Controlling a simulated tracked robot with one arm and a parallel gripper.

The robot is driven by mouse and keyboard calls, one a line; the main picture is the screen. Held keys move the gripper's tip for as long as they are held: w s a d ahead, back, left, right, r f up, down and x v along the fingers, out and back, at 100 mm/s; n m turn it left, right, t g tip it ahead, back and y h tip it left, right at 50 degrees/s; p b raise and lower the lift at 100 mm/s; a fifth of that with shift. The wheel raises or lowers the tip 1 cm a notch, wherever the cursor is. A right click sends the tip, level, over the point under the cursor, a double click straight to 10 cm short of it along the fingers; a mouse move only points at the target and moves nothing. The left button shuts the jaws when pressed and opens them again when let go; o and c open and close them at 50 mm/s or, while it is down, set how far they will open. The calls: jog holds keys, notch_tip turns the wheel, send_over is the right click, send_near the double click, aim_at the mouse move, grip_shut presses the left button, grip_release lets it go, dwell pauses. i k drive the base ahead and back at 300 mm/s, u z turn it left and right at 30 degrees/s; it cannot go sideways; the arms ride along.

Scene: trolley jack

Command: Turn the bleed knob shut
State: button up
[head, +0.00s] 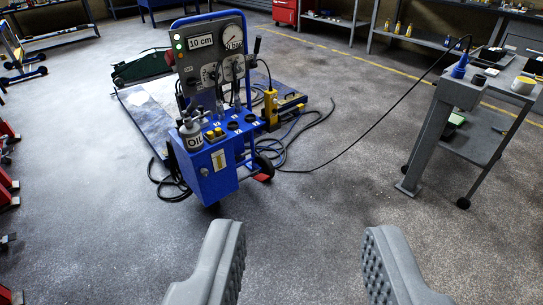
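A blue wheeled cart (205,172) stands upright left of centre, with a grey upright panel (205,88) on its back. The panel carries a "10 cm" display (200,42), a round gauge (232,37), small lights and dark round fittings lower down. I cannot tell which fitting is the bleed knob; it is too small to make out.
Black hoses (283,150) lie on the floor around the cart, beside a yellow cylinder (271,107). A grey trolley (473,140) stands right, with a black cable running to it. Red items line the left edge. The floor ahead is clear.

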aim_at(205, 172)
jog(key=z, duration=0.05)
jog(key=i, duration=1.6)
jog(key=u, duration=0.35)
